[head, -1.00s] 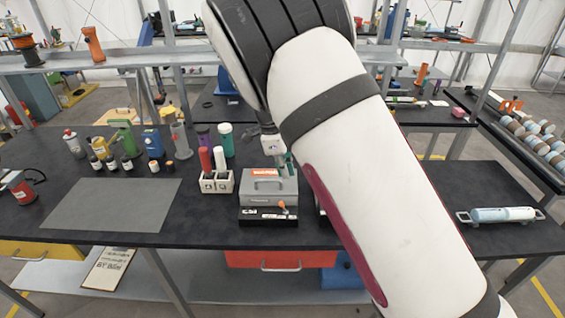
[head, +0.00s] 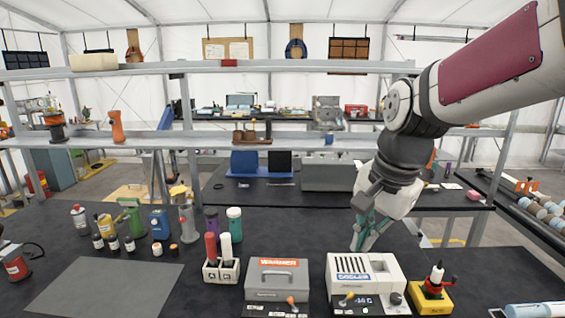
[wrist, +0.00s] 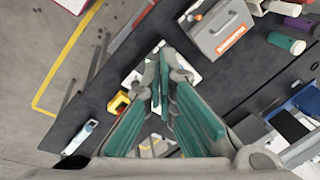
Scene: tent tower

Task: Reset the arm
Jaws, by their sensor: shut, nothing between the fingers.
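My gripper (head: 366,240) hangs at the right of the head view, pointing down just behind the white cooler box (head: 365,268). Its green-padded fingers are shut and empty. My arm comes in from the upper right of the head view and bends down at the wrist.
On the dark table (head: 130,290) stand a grey warmer box (head: 277,275), a white holder (head: 221,271) with red and white tubes, several bottles and a yellow-based device (head: 432,290). A metal shelf (head: 270,144) runs behind. A grey mat (head: 105,287) lies bare at left.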

